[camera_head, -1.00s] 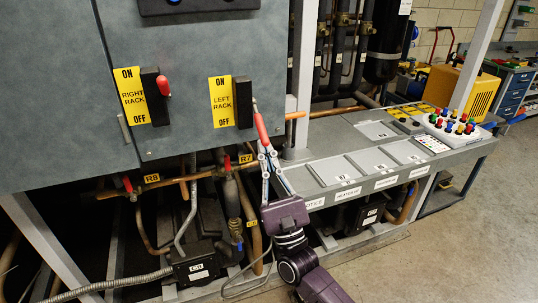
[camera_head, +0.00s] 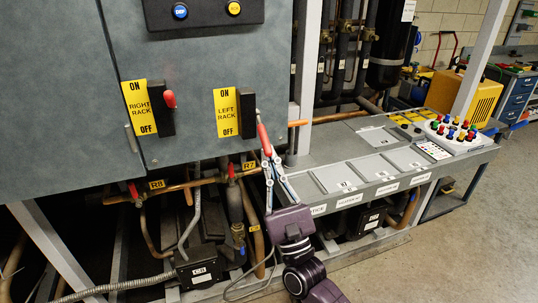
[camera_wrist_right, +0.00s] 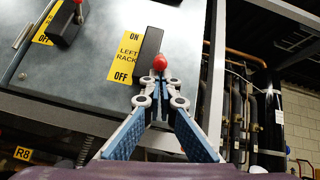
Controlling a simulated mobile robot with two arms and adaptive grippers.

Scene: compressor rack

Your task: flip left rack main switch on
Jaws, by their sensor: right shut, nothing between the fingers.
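The left rack main switch (camera_head: 247,113) is a black block on the grey cabinet, beside a yellow ON/OFF "LEFT RACK" label (camera_head: 228,113). Its red-tipped lever (camera_head: 263,137) sticks outward and down, towards the OFF end. My right gripper (camera_head: 268,156) is shut and empty, its fingertips just below the red tip. In the right wrist view the red tip (camera_wrist_right: 160,62) is straight ahead of the closed fingertips (camera_wrist_right: 160,84); I cannot tell whether they touch. My left gripper does not show.
The right rack switch (camera_head: 159,108), with its own red lever, is to the left. A blue and a yellow button sit on a black panel (camera_head: 205,12) above. Copper pipes (camera_head: 205,181) run below the cabinet. A grey ledge (camera_head: 350,172) lies to the right.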

